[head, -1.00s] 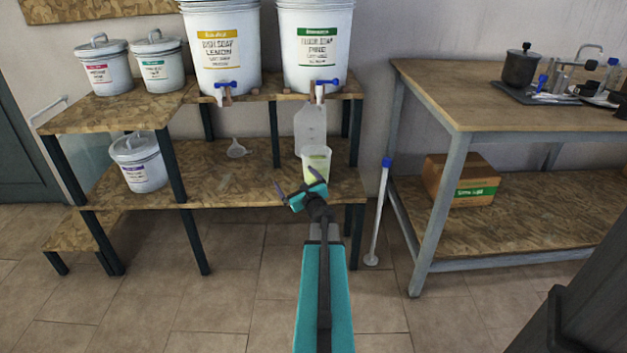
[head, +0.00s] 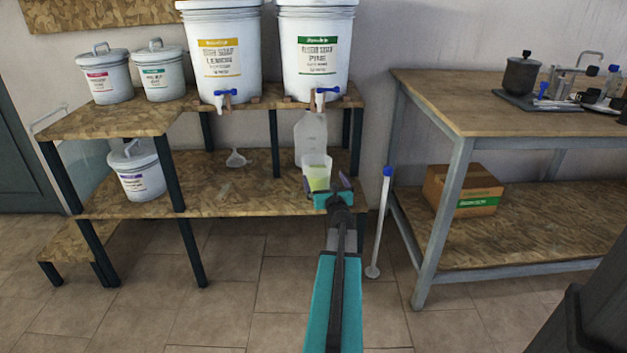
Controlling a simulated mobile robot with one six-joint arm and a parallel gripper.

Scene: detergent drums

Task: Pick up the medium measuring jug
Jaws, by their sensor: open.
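A small translucent jug (head: 316,171) with yellow-green contents stands upright on the lower shelf of the rack, below the green-labelled drum. I take it for the medium measuring jug; no size mark is readable. A taller clear container (head: 310,135) stands just behind it. My gripper (head: 327,184) is open at the front edge of the lower shelf, directly in front of the jug. Its fingers are spread left and right and overlap the jug's lower part in the picture. I cannot tell whether they touch it. The jug's base is hidden by my gripper.
Two large drums with blue taps (head: 220,60) stand above on the upper shelf (head: 120,122). A small funnel (head: 236,158) lies on the lower shelf to the left. A thin white pole with a blue top (head: 380,225) stands right of the rack, near my arm.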

